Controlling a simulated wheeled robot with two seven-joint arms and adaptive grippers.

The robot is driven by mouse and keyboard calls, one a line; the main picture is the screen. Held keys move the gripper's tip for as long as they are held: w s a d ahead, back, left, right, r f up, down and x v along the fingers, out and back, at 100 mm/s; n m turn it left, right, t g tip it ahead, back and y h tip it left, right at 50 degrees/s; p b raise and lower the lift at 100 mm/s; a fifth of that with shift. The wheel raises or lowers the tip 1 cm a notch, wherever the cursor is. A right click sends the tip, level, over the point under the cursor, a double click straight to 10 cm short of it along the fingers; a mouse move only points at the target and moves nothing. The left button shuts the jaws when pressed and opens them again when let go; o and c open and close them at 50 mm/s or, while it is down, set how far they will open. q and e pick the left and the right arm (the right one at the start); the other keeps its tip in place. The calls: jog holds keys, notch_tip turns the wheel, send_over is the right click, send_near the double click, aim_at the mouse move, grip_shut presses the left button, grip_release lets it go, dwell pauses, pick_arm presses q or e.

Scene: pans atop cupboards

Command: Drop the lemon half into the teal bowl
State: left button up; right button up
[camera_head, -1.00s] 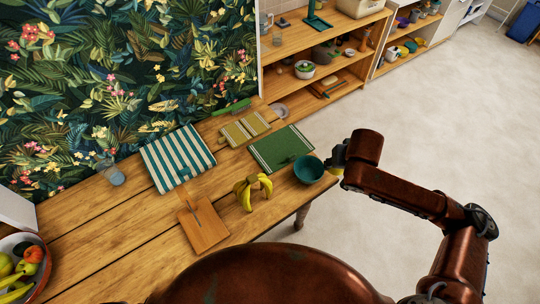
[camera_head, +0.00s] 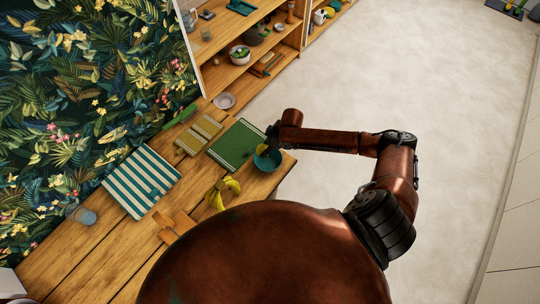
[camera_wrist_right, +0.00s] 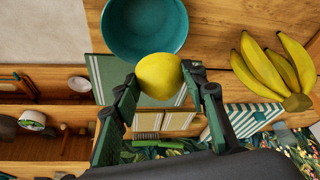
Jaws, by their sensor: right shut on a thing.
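The teal bowl (camera_head: 267,159) stands on the wooden table near its right end, and it fills the top of the right wrist view (camera_wrist_right: 146,28). My right gripper (camera_head: 268,144) is at the bowl's far rim in the head view. In the right wrist view my right gripper (camera_wrist_right: 160,82) is shut on the yellow lemon half (camera_wrist_right: 160,76), one finger on each side. The lemon half overlaps the bowl's near rim in that view; its height above the bowl is hard to tell. In the head view a small yellow patch of it shows by the bowl. My left gripper is not in view.
Bananas (camera_head: 222,192) lie left of the bowl. A green mat (camera_head: 238,145), a striped cloth (camera_head: 141,181) and a cutting board (camera_head: 178,226) lie on the table. A glass (camera_head: 80,214) stands at the left. Shelves (camera_head: 240,75) are behind; open floor lies to the right.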

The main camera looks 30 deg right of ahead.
jog(key=shift+n+y, duration=0.3)
jog(key=shift+n, duration=0.4)
jog(key=d+f+b, duration=0.1)
jog(key=f, duration=0.1)
jog(key=d+f+b, duration=0.1)
jog(key=f+b, duration=0.1)
jog(key=f, duration=0.1)
jog(key=s+d+f+b, duration=0.1)
jog(key=f+b, duration=0.1)
jog(key=f, duration=0.1)
jog(key=shift+d+f, duration=0.2)
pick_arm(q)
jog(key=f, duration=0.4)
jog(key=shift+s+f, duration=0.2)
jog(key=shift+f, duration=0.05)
pick_arm(e)
jog(key=o, duration=1.2)
jog(key=shift+o, duration=0.2)
jog(key=shift+s, duration=0.1)
jog(key=v, duration=1.2)
jog(key=shift+w, duration=0.25)
